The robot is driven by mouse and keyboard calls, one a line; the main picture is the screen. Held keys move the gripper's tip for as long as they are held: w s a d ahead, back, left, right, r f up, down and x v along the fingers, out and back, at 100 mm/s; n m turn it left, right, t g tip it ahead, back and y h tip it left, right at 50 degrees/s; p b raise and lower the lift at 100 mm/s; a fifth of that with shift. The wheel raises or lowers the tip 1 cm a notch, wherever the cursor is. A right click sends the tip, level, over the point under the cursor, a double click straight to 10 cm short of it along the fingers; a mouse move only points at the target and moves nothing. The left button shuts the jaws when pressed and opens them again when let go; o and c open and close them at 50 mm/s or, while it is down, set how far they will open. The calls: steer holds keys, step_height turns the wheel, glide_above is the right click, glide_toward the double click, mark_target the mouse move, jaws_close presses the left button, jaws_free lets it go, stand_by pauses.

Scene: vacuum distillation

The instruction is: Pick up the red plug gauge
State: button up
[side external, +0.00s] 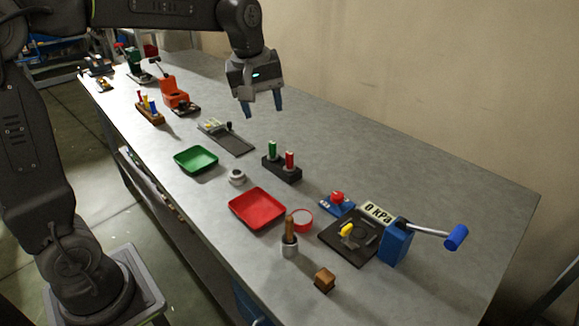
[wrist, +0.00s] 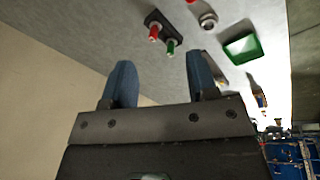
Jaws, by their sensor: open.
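The red plug gauge (side external: 290,160) stands upright in a black holder (side external: 282,173), beside the green plug gauge (side external: 272,149). In the wrist view the red gauge (wrist: 154,33) shows to the left of the green one (wrist: 171,46), beyond my fingertips. My gripper (side external: 262,112) is open and empty, held above the table and behind the holder, up and left of it in the side view. Its two blue fingers also show in the wrist view (wrist: 160,72), apart from each other with nothing between them.
A green tray (side external: 196,160) and a red tray (side external: 257,208) lie left and front of the holder. A ring-shaped grey part (side external: 237,177) sits between them. A blue-handled press (side external: 397,242) stands at right. The grey table (side external: 350,150) behind the holder is clear up to the wall.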

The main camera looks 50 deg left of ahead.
steer(key=w+a+f+n+g, duration=0.1)
steer(key=w+a+f+n, duration=0.25)
steer(key=w, duration=0.35)
steer(key=n+g, duration=0.2)
steer(key=n, duration=0.4)
glide_above(289, 152)
step_height(289, 152, down, 6)
step_height(289, 152, down, 14)
steer(key=shift+d+f, duration=0.1)
jaws_close()
